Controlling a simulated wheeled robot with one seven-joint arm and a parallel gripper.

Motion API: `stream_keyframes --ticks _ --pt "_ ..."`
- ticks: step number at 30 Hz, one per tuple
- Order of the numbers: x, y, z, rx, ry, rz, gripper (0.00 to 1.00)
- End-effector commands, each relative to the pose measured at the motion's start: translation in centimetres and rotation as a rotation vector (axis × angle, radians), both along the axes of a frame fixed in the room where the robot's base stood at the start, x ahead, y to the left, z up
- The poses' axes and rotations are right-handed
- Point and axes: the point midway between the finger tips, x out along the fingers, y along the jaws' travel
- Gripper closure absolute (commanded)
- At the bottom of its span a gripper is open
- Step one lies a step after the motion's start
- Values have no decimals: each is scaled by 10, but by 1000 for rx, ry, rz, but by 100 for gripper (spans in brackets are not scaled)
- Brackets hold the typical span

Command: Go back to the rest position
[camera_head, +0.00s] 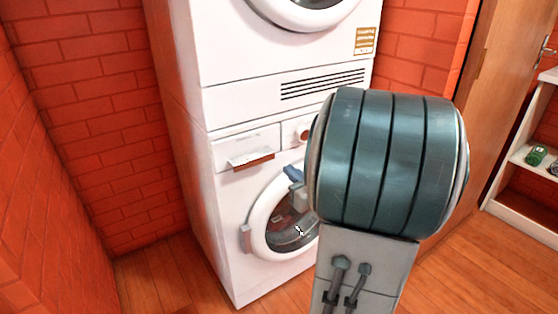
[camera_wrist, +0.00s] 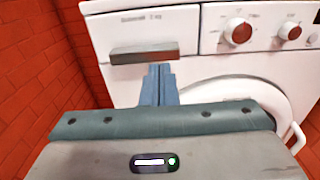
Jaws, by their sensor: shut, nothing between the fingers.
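My gripper (camera_wrist: 158,84) is shut, its two blue fingers together with nothing between them. In the wrist view it points at the front of the white lower washing machine (camera_wrist: 188,60), just below the grey drawer handle (camera_wrist: 144,55). I cannot tell whether the fingertips touch the machine. In the head view part of my gripper (camera_head: 292,173) shows in front of the upper edge of the round door (camera_head: 254,225). My own arm hides much of the machine's right side there.
A second white machine (camera_head: 235,55) is stacked on top. Red brick walls (camera_head: 90,100) stand left and behind. A wooden door (camera_head: 495,95) and a white shelf (camera_head: 515,215) with small green items are at the right. Wooden floor (camera_head: 165,275) shows at the lower left.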

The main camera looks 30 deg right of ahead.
Motion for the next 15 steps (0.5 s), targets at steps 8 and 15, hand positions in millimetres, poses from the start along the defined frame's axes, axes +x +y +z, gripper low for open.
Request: stream_keyframes --ticks 8,15 --pt "-4 4 3 -8 3 13 100" --pt "0 88 50 -210 78 324 100"
